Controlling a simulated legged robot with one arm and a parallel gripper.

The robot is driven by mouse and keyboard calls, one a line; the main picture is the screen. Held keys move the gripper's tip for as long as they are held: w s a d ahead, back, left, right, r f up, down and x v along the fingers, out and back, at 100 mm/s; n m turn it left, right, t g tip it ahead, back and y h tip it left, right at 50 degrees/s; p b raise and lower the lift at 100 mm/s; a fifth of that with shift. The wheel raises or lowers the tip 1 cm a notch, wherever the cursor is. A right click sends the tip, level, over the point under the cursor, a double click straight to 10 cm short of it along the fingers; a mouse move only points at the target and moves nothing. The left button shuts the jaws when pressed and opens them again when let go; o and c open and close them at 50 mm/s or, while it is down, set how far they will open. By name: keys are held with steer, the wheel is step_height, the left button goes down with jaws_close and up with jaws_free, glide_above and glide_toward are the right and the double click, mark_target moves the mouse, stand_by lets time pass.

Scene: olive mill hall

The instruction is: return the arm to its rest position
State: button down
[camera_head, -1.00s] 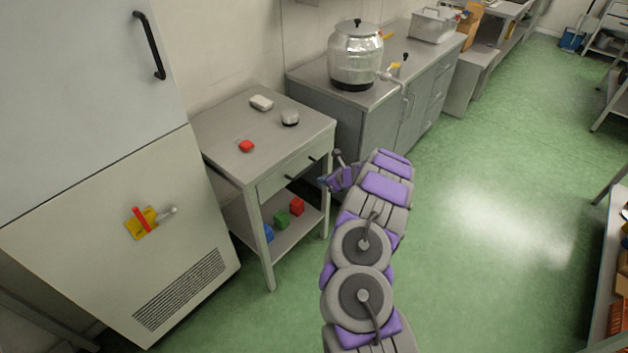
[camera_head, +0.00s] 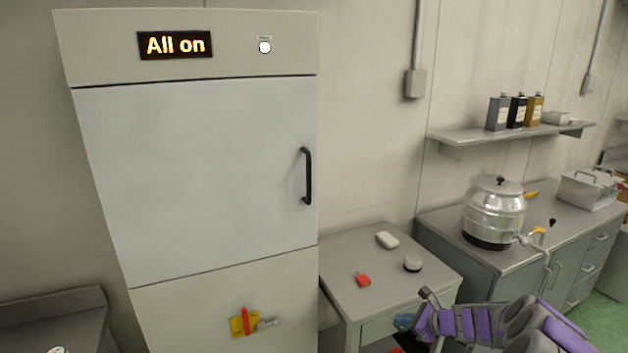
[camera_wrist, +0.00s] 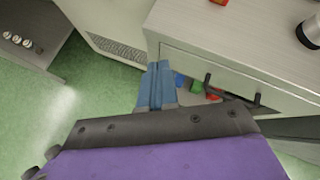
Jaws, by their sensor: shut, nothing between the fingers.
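My arm shows purple and grey at the lower right of the head view. My gripper (camera_head: 404,322) is at its left end, in front of the small side table (camera_head: 340,262) and near its drawer front. In the wrist view my gripper (camera_wrist: 156,82) points toward the table's drawer and lower shelf. Its two blue fingers lie together, with nothing held between them.
A tall cabinet (camera_head: 200,170) with an "All on" display stands left. A steel urn (camera_head: 494,212) stands on the right counter. Green floor (camera_wrist: 95,105) is open.

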steer(key=s+a+r+n+g+y, duration=0.1)
steer(key=s+a+r+n+g, duration=0.1)
steer(key=s+a+r+n, duration=0.4)
steer(key=s+a+r+n+g+y, duration=0.1)
steer(key=s+a+r+n, duration=0.1)
steer(key=a+r, duration=0.5)
steer(key=s+a+r+n+g+h, duration=0.1)
steer(key=s+a+r+n+g, duration=0.25)
steer(key=s+a+n, duration=0.6)
steer(key=s+d+n+g+h, duration=0.1)
steer(key=s+d+n+h, duration=0.1)
steer(key=s, duration=0.9)
steer(key=s+d+n+g+h, duration=0.1)
steer(key=s+d+n+h, duration=0.2)
steer(key=s, duration=0.8)
steer(key=s+d+n+g+h, duration=0.1)
steer(key=s+d+n+h, duration=0.1)
steer(key=s, duration=0.9)
steer(key=d+h, duration=0.1)
steer(key=d, duration=0.1)
steer(key=shift+d+f+h, duration=0.15)
steer(key=shift+d+h, duration=0.15)
